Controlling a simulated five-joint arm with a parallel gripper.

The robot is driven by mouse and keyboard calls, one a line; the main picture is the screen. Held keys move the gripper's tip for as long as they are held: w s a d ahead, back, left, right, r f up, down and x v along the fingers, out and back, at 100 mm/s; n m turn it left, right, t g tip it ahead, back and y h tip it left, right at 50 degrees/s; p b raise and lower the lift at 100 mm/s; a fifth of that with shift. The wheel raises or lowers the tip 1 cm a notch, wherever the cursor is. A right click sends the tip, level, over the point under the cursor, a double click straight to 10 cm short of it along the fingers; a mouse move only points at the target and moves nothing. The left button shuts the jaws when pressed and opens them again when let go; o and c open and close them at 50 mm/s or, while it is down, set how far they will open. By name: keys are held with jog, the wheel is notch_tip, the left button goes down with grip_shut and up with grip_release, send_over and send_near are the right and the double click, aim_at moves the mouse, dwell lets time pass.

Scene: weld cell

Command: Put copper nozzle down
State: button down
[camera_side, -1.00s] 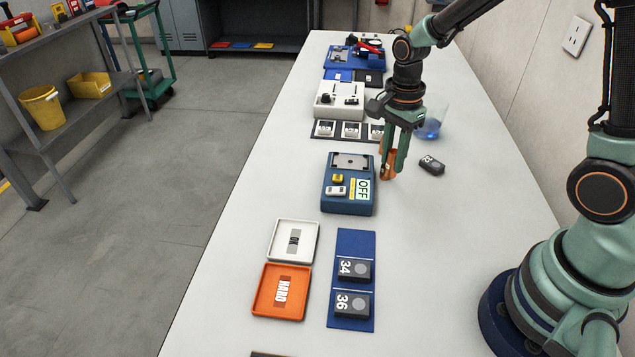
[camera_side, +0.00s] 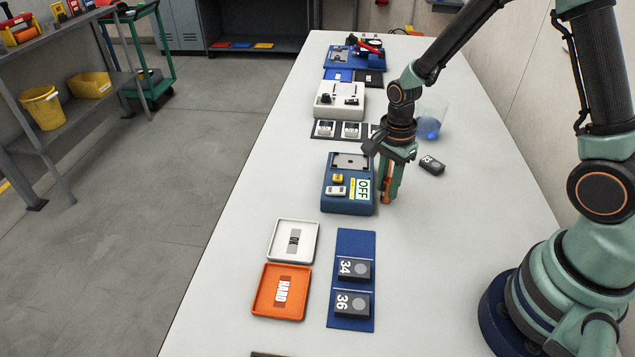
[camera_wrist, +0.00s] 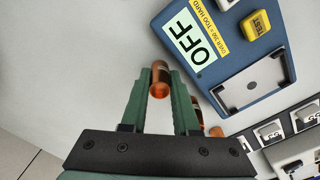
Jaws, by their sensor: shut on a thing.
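My gripper (camera_side: 388,196) is shut on the copper nozzle (camera_side: 386,196), low over the table just right of the blue tester. In the wrist view my gripper (camera_wrist: 166,82) points at the white tabletop, and a copper end of the nozzle (camera_wrist: 159,88) shows at the fingertips. More copper shows right of the right finger there; I cannot tell whether it is the same piece. The fingers hide much of the nozzle. I cannot tell whether it touches the table.
The blue tester (camera_side: 336,203), its display reading OFF, stands close left. A dark block marked 32 (camera_side: 432,165) and a clear cup (camera_side: 432,122) lie behind right. White (camera_side: 271,241) and orange (camera_side: 256,300) trays and a blue mat (camera_side: 350,245) are in front. Table right of the mat is clear.

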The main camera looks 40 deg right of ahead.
jog(key=c, duration=0.9)
grip_release()
jog(key=shift+f, duration=0.1)
jog(key=shift+c, duration=0.2)
notch_tip(320, 180, up, 12)
notch_tip(320, 180, up, 7)
jog(key=n+t, duration=0.3)
jog(key=n, duration=0.5)
send_over(388, 180)
jog(key=s+a, duration=0.1)
jog(key=s, duration=0.2)
jog(key=s+a+r+n+t, duration=0.1)
jog(key=s+r+n, duration=0.3)
jog(key=n, duration=0.6)
jog(key=shift+s+t, duration=0.4)
jog(key=shift+t, duration=0.4)
jog(key=shift+r, duration=0.1)
